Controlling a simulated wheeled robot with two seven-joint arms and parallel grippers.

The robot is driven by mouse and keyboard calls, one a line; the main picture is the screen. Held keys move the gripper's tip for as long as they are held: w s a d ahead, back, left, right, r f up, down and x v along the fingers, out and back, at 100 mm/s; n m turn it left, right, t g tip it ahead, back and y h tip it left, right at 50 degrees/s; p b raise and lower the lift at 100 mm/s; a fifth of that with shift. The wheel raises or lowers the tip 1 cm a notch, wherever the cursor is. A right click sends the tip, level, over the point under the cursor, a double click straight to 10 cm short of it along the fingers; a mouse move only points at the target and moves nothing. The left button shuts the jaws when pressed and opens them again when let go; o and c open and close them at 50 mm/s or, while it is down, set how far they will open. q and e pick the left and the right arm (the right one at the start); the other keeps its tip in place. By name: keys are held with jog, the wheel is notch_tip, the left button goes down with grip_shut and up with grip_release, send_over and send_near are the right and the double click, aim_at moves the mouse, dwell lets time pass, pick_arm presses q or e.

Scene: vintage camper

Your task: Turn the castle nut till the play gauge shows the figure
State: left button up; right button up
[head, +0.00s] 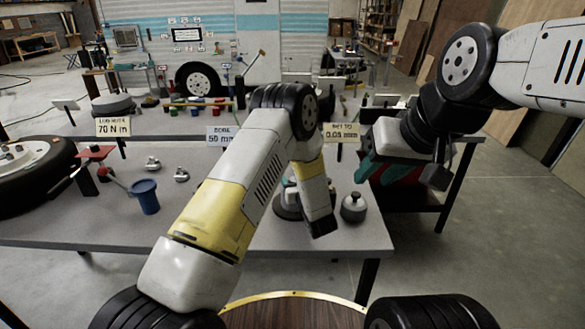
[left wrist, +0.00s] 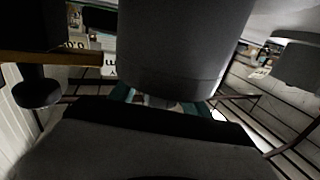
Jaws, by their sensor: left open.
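A card (head: 341,132) on the bench looks to read "SET TO" and about 0.03 mm; its last digit is not sure. Under my left arm a grey round hub-like piece (head: 287,208) shows in part. I cannot make out the castle nut or the play gauge. In the left wrist view a large grey cylinder (left wrist: 185,45) stands close ahead of my left gripper (left wrist: 165,100), whose teal pads show apart, open. Contact cannot be told. My right gripper (head: 370,168), with teal fingers, hangs right of the bench; its opening is unclear.
On the bench (head: 100,222) are a blue cup (head: 145,196), a red clamp-like tool (head: 95,153), small metal parts and a grey knobbed weight (head: 353,207). Cards reading 70 N m (head: 113,127) and 50 mm (head: 220,136) stand behind.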

pick_arm(q)
grip_shut()
jog(key=shift+m+h, duration=0.3)
jog(key=shift+h, duration=0.1)
